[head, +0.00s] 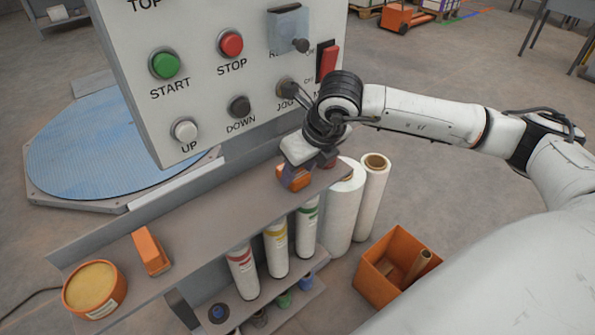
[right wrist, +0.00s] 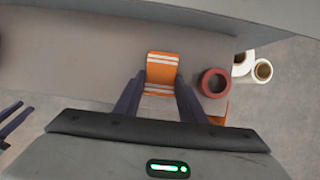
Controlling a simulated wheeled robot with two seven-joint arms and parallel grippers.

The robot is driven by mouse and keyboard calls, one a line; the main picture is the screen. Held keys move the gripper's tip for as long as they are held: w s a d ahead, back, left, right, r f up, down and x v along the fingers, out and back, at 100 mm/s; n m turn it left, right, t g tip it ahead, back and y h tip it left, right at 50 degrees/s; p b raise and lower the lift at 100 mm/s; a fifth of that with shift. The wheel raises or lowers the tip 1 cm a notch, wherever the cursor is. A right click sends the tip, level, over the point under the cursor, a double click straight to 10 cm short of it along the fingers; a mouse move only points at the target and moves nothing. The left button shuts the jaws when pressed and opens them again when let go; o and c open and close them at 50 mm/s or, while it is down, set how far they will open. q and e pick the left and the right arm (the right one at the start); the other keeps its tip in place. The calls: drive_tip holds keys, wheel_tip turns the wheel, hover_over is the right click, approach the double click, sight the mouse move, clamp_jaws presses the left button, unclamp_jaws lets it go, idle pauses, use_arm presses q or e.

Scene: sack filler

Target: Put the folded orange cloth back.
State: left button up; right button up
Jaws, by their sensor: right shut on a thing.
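The folded orange cloth (head: 293,178) is at the right part of the grey shelf (head: 215,217) below the control panel. In the right wrist view the cloth (right wrist: 161,70) shows pale stripes and lies between the two purple fingers of my right gripper (right wrist: 161,95). My right gripper (head: 298,168) is shut on the cloth from above. The cloth is at the shelf surface; I cannot tell whether it rests fully on it. Two dark purple fingers at the left edge of the right wrist view look like my left gripper (right wrist: 14,118), spread apart and empty.
A red ring-shaped roll (right wrist: 214,83) is just right of the cloth. White rolls (head: 343,205) and an orange bin (head: 372,272) stand on the floor. The shelf's middle is clear.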

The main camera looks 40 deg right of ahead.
sight(303, 178)
drive_tip(key=o, duration=0.9)
drive_tip(key=shift+f, duration=0.15)
use_arm(q)
drive_tip(key=shift+r, duration=0.1)
use_arm(e)
drive_tip(key=shift+s+r, duration=0.15)
drive_tip(key=shift+r, duration=0.4)
drive_tip(key=v, duration=0.3)
drive_tip(key=shift+r, duration=0.15)
use_arm(q)
drive_tip(key=f+b, duration=0.1)
drive_tip(key=b, duration=0.1)
drive_tip(key=w+d+f+b, duration=0.1)
drive_tip(key=shift+d+b, duration=0.1)
drive_tip(key=shift+b, duration=0.3)
use_arm(e)
drive_tip(key=s, duration=0.8)
drive_tip(key=s+d, duration=0.1)
drive_tip(key=s, duration=0.3)
drive_tip(key=shift+s+r, duration=0.2)
drive_tip(key=shift+r, duration=0.1)
